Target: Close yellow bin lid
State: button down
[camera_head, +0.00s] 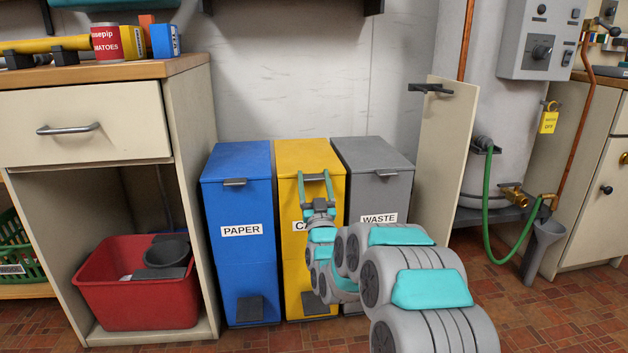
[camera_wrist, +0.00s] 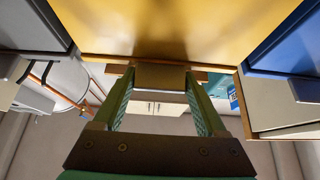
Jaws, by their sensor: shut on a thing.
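The yellow bin (camera_head: 290,240) stands between a blue bin and a grey bin, its label partly hidden by my arm. Its yellow lid (camera_head: 306,154) looks level with the neighbouring lids and appears down, though any small gap at the front edge cannot be seen. My gripper (camera_head: 314,178) is at the lid's front edge, with its green fingers around the lid handle (camera_wrist: 160,77). In the wrist view, my gripper (camera_wrist: 158,84) is shut on this handle, below the broad yellow surface.
The blue PAPER bin (camera_head: 237,205) and grey WASTE bin (camera_head: 375,158) stand close on either side. An open cabinet with a red tub (camera_head: 138,295) is at left. An upright cream panel (camera_head: 446,150) and a green hose (camera_head: 488,195) are at right.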

grip_release()
jog(key=shift+f, duration=0.45)
jog(key=p+v, duration=0.1)
jog(key=v, duration=0.6)
jog(key=shift+s+r, duration=0.2)
jog(key=shift+s, duration=0.15)
jog(key=shift+d, duration=0.1)
